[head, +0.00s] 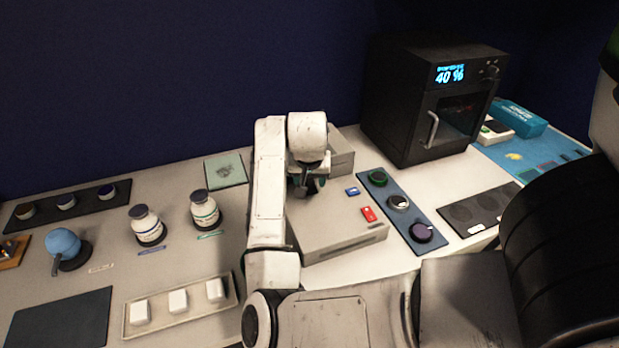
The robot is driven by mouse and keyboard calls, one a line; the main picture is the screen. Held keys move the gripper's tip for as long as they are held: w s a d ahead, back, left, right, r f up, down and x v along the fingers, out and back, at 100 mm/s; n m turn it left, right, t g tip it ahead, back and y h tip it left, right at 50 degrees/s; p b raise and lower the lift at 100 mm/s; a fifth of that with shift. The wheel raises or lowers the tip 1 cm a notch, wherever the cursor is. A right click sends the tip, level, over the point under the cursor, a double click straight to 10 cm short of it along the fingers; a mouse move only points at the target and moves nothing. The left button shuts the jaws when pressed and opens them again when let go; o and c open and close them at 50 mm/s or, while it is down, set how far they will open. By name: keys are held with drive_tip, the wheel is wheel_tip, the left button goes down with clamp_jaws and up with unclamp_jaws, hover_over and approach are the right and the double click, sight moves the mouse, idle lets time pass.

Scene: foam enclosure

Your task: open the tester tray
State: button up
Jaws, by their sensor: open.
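The tester appears to be the light grey box (335,218) in the middle of the table, with a taller block (342,150) at its back. A blue button (352,191) and a red button (368,214) sit on its top right. A dark slot (345,246) runs along its front face; I see no tray standing out there. My gripper (312,187) is open, pointing down over the back left of the box top. My arm hides the box's left side. I cannot tell whether the fingers touch the box.
A blue strip with several round jars (398,203) lies right of the box. A black oven (430,100) stands behind it, door shut. Two white bottles (205,210) and a tray of white blocks (180,306) are at left. Bare table lies in front of the box.

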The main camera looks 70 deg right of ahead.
drive_tip(key=shift+f, duration=0.1)
clamp_jaws()
idle(0.5)
